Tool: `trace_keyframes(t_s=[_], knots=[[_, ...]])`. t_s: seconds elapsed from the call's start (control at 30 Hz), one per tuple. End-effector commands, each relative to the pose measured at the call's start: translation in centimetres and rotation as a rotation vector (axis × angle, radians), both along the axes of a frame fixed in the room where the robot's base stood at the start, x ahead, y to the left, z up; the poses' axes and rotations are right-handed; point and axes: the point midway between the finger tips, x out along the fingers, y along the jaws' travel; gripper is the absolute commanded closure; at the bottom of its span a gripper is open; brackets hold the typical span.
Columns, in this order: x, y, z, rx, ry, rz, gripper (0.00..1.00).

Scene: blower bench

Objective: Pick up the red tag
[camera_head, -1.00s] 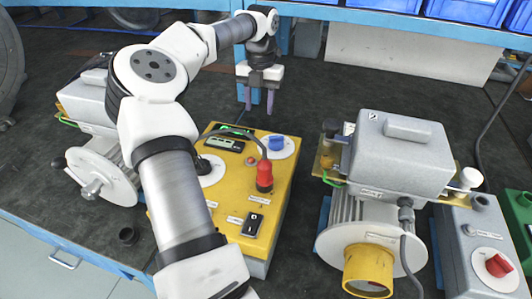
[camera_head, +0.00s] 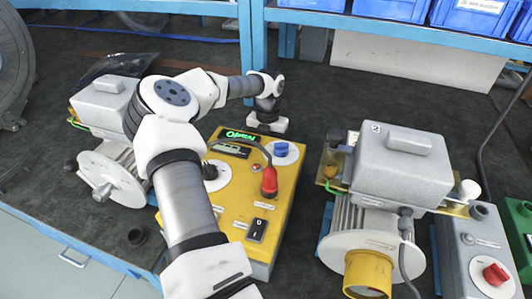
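I cannot make out a red tag in the head view. My gripper (camera_head: 268,123) points down at the far edge of the yellow control box (camera_head: 283,196). Its white hand shows, but its fingers are hidden behind the box, so I cannot tell whether they are open or hold anything. A red plug (camera_head: 269,182) with a grey cable stands on the box, nearer than my gripper.
The box carries a blue knob (camera_head: 281,149), a lit green display (camera_head: 240,134) and a black rocker switch (camera_head: 257,230). A grey blower (camera_head: 388,165) stands to the right and another (camera_head: 104,103) to the left. A blue shelf frame (camera_head: 400,25) runs behind.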

Motion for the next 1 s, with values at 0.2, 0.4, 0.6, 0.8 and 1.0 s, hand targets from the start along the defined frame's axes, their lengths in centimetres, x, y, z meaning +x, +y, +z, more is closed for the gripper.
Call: trace_keyframes(t_s=[0.2,0.4,0.6,0.8,1.0], knots=[[-0.01,-0.04,-0.17,0.000,-0.001,0.000,0.56],[-0.01,-0.04,-0.15,0.000,-0.001,0.000,0.80],[-0.01,-0.04,-0.13,-0.001,-0.001,0.000,1.00],[0.00,-0.03,-0.10,-0.001,-0.001,0.000,1.00],[0.05,-0.02,0.79,-0.002,-0.003,0.000,1.00]])
